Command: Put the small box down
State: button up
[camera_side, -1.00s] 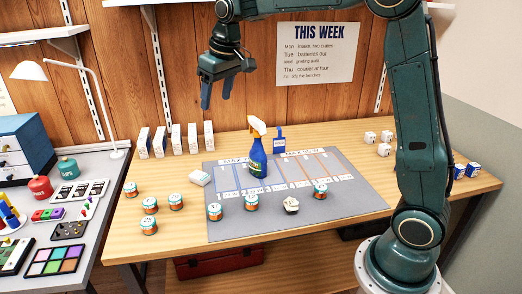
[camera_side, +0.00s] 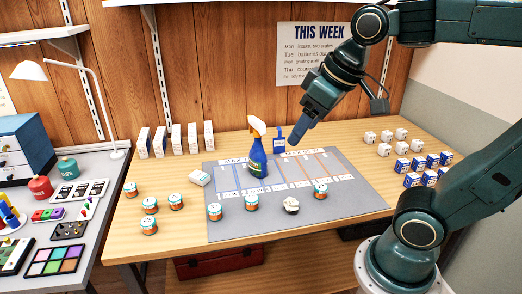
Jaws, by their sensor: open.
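My gripper (camera_side: 299,131) is open and empty, tilted down to the left above the back of the grey mat (camera_side: 230,226). Its fingers overlap each other in this view. A small white box (camera_side: 199,178) lies flat at the mat's left edge, apart from my gripper. Small white boxes (camera_side: 383,150) stand in rows on the back right of the table, and small blue-and-white boxes (camera_side: 403,165) stand in rows just in front of them. Which of these is the task's small box, I cannot tell.
A blue spray bottle (camera_side: 256,158) stands on the mat, with a blue bottle (camera_side: 279,144) behind it. Several tins (camera_side: 250,202) and a white round piece (camera_side: 291,205) stand nearer the front. Upright white boxes (camera_side: 176,139) line the back left.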

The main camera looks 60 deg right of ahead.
jog(key=s+f, duration=0.3)
jog(key=s, duration=0.2)
jog(key=shift+s+a+f, duration=0.2)
jog(key=shift+s, duration=0.05)
